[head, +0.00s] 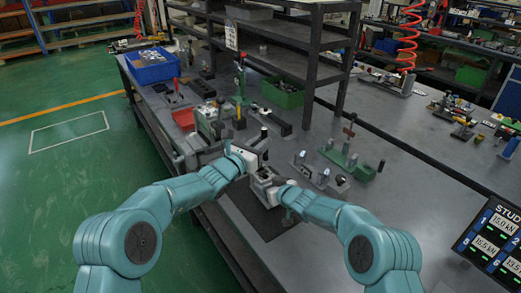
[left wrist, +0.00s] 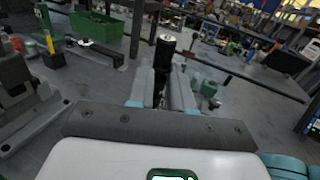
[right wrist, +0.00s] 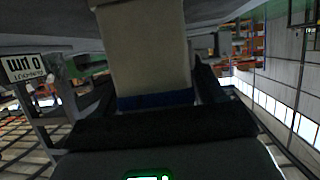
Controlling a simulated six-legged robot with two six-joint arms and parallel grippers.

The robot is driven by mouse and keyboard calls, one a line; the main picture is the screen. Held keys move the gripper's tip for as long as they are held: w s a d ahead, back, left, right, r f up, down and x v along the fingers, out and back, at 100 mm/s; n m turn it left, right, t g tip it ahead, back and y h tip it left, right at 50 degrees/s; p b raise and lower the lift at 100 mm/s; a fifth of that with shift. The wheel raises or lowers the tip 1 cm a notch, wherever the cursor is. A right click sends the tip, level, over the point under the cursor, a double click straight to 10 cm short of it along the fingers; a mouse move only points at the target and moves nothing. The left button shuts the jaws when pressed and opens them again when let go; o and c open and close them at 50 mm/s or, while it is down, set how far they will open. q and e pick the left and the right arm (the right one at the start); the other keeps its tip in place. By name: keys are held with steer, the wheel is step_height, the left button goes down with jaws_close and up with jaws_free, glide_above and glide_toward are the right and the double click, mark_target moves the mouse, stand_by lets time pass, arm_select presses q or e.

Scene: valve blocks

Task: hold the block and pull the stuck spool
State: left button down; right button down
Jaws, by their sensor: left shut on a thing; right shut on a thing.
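My left gripper (head: 261,158) reaches in from the left, above my right gripper (head: 279,188), both at the small grey valve block (head: 264,179). In the left wrist view a dark upright spool (left wrist: 162,62) with a bright metal top stands between the left gripper's fingers, which are shut on it. The spool also shows in the head view (head: 264,134). In the right wrist view a pale block body (right wrist: 147,50) fills the space between the right gripper's dark fingers, shut on it. The spool's lower end is hidden.
The grey bench (head: 330,225) carries a dark mat (head: 262,222) under the work. A green fixture (head: 345,160) and several small parts stand to the right. A green press (head: 240,85), red tray (head: 184,118) and blue bin (head: 152,68) stand farther back.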

steer(key=shift+c, duration=0.2)
jaws_free()
steer(key=shift+w, duration=0.1)
